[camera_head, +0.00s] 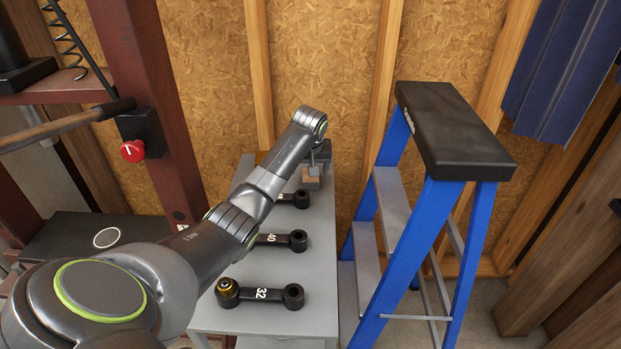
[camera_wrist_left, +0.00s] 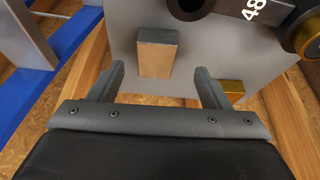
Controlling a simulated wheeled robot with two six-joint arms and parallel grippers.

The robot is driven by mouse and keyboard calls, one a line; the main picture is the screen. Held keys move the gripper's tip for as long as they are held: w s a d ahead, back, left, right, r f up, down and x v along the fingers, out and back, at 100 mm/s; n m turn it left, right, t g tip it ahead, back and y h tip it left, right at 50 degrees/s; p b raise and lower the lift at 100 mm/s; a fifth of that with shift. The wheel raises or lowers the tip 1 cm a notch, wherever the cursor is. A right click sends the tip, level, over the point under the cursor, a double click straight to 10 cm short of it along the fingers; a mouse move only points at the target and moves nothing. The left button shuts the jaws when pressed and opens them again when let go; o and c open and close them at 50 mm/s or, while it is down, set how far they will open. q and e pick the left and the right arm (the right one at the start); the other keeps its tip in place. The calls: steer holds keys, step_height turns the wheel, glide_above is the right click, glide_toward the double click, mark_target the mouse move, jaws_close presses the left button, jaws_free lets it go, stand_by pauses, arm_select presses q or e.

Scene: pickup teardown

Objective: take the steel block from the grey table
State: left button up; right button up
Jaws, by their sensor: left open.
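The grey table (camera_head: 318,255) stands in the middle of the head view and fills the upper part of the left wrist view (camera_wrist_left: 115,40). The steel block (camera_wrist_left: 157,52) is a small box near the table's far end, its near face looking brownish. It also shows in the head view (camera_head: 310,183), partly hidden by my gripper. My left gripper (camera_wrist_left: 160,72) is open, with one finger on each side of the block's line and nothing held. In the head view the left gripper (camera_head: 318,166) is over the far end, close to the block. My right gripper is not in view.
Black link arms marked 32 (camera_head: 262,294) and 40 (camera_head: 279,241) lie on the table, and one marked 48 (camera_wrist_left: 250,12) lies near the block. A brass piece (camera_wrist_left: 233,88) sits at the table's edge. A blue stepladder (camera_head: 395,260) stands close on the right.

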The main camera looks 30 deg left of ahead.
arm_select(q)
steer(key=shift+w+x, duration=0.25)
steer(key=shift+x, duration=1.15)
steer(key=shift+w+x, duration=0.25)
steer(key=shift+x, duration=1.2)
steer(key=shift+r, duration=0.2)
jaws_close()
steer(key=shift+w+r, duration=0.1)
